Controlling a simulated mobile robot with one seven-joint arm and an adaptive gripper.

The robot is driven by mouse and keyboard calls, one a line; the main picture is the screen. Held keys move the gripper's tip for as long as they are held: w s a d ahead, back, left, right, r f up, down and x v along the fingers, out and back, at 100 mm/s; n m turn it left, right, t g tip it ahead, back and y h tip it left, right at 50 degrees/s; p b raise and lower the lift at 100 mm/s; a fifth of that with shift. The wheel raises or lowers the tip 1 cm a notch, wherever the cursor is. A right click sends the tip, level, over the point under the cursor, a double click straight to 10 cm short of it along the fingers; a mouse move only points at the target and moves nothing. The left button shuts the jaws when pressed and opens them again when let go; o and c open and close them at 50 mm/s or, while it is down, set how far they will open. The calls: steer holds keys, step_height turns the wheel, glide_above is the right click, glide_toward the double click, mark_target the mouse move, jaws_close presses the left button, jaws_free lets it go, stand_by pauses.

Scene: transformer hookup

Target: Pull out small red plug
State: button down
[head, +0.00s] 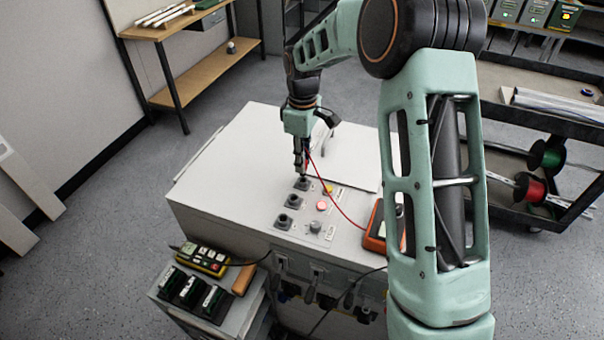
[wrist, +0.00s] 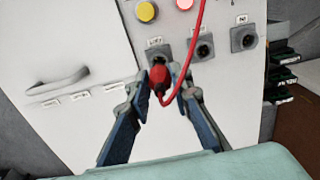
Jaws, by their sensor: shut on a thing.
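The small red plug (wrist: 159,76) is between the two fingers of my gripper (wrist: 162,90) in the wrist view, and my gripper is shut on it. The plug is at the lower edge of a dark socket (wrist: 160,53); I cannot tell whether its tip is still inside. A red cable (wrist: 195,38) loops from the plug. In the head view my gripper (head: 301,172) points down just above the rearmost socket (head: 303,184), and the plug is mostly hidden there. The red cable (head: 338,202) runs to an orange meter (head: 375,228).
Two more sockets (head: 293,200) sit in line nearer the front, beside a red lit button (head: 322,206), a yellow button (head: 327,189) and a knob (head: 315,227). A handle (wrist: 58,82) stands on the white cabinet (head: 235,175). A small cart with a yellow device (head: 205,260) stands at front left.

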steer(key=shift+r+p, duration=1.4)
steer(key=shift+r, duration=0.85)
steer(key=shift+d, duration=0.1)
